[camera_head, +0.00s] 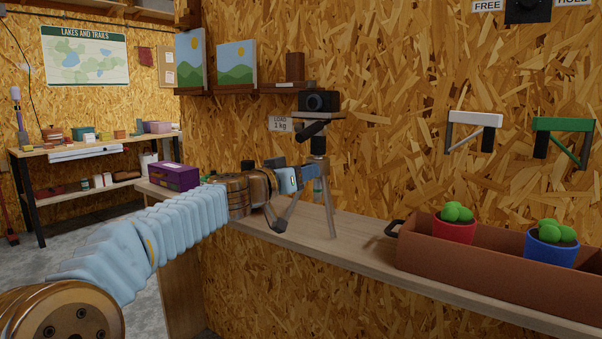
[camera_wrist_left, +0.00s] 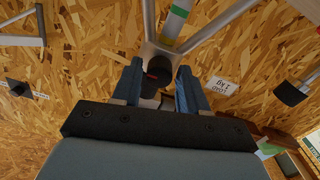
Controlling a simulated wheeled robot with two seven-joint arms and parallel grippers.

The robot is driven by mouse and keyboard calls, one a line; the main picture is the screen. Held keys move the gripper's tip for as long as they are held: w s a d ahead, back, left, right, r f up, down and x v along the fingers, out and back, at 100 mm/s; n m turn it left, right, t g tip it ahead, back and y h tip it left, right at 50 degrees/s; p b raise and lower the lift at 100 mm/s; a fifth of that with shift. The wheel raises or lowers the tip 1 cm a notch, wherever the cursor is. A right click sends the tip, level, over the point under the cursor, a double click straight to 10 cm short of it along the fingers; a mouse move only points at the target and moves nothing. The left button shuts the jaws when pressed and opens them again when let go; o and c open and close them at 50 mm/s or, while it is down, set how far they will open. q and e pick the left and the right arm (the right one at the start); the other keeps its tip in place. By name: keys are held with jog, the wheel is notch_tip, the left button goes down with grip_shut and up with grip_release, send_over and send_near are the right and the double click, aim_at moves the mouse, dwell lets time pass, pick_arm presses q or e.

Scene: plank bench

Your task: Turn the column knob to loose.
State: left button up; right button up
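A tripod (camera_head: 328,205) stands on the narrow shelf against the wall, with a dark camera (camera_head: 318,101) on top. In the left wrist view its column (camera_wrist_left: 176,22) has coloured bands. A dark round column knob (camera_wrist_left: 158,70) with a small red mark is between my left gripper's two blue fingers. My left gripper (camera_head: 303,178) reaches the tripod column from the left in the head view, and also shows in the left wrist view (camera_wrist_left: 160,76). The fingers are apart, one on each side of the knob, with slim gaps visible. In the head view the knob is hidden. My right gripper is not in view.
A brown trough (camera_head: 480,265) with red (camera_head: 453,228) and blue (camera_head: 549,246) plant pots stands right of the tripod. A purple box (camera_head: 174,176) is left, behind my arm. A dark dial (camera_head: 527,10) between FREE and HOLD labels is on the wall.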

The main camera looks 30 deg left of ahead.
pick_arm(q)
grip_shut()
